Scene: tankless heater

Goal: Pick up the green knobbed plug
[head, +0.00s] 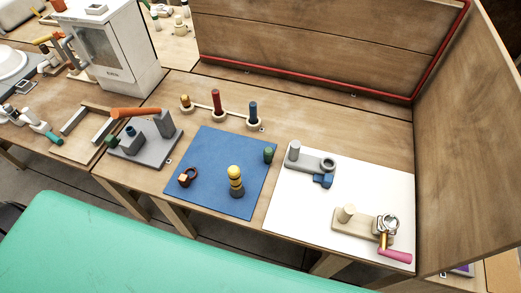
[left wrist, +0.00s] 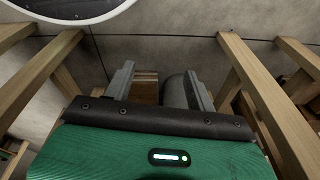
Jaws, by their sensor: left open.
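A small dark green upright piece (head: 268,154), which looks like the green knobbed plug, stands at the right edge of the blue mat (head: 215,150) in the head view. Another dark green knob (head: 111,141) shows at the left of the grey fixture (head: 146,147); it is too small to tell its full shape. My left gripper (left wrist: 160,92) shows only in the left wrist view. Its two grey fingers are apart, with floor and wooden legs beyond and no plug in sight there. My right gripper is in neither view.
A yellow-topped stack (head: 235,180) and a brown ring piece (head: 187,177) stand on the blue mat. Red and blue pegs (head: 253,115) stand behind it. A white sheet (head: 290,215) with fixtures lies to the right, beside a tall wooden side wall (head: 465,130). The mat's middle is clear.

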